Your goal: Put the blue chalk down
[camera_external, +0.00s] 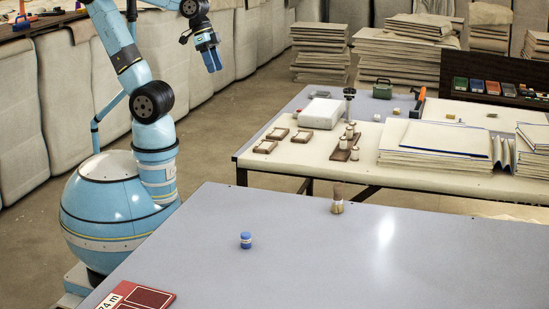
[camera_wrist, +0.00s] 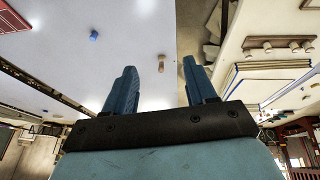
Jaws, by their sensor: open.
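The blue chalk (camera_external: 246,240) is a short blue cylinder standing upright on the grey tabletop (camera_external: 330,270) in the external view. It also shows small at the upper left of the wrist view (camera_wrist: 94,36). My gripper (camera_external: 212,62) is raised high at the upper left of the external view, well away from the chalk. In the wrist view my gripper's two blue fingers (camera_wrist: 158,80) are spread apart with nothing between them.
A small tan, brush-like object (camera_external: 338,202) stands at the far edge of the grey table. A red-and-white flat box (camera_external: 138,297) lies at its near left corner. A second table (camera_external: 365,172) behind holds cloth stacks and wooden trays. Most of the grey tabletop is bare.

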